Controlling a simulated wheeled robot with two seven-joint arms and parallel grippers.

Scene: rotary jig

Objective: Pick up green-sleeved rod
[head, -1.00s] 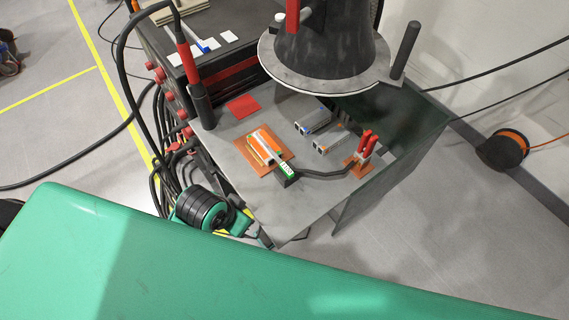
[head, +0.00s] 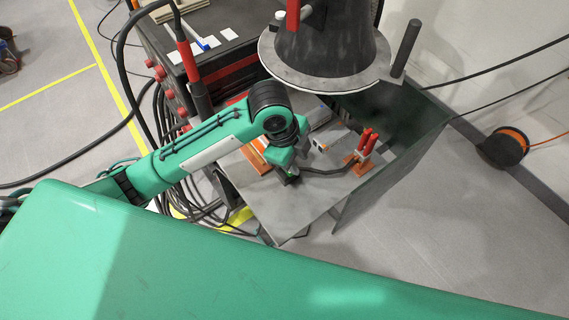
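My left arm reaches in from the left over the grey worktable (head: 295,212). My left gripper (head: 288,172) points down at the orange plate (head: 250,158) on the table. The arm and gripper cover most of that plate and the fixture on it. The fingers are too small and covered to show whether they are open or holding anything. I cannot make out a green-sleeved rod in this view. My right gripper is not in view.
A red-handled clamp (head: 366,146) stands on the table's right side, with a grey block (head: 321,143) beside it. A dark cone with a round flange (head: 320,50) overhangs the back. Black cables (head: 150,95) hang at the left. The table's front part is clear.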

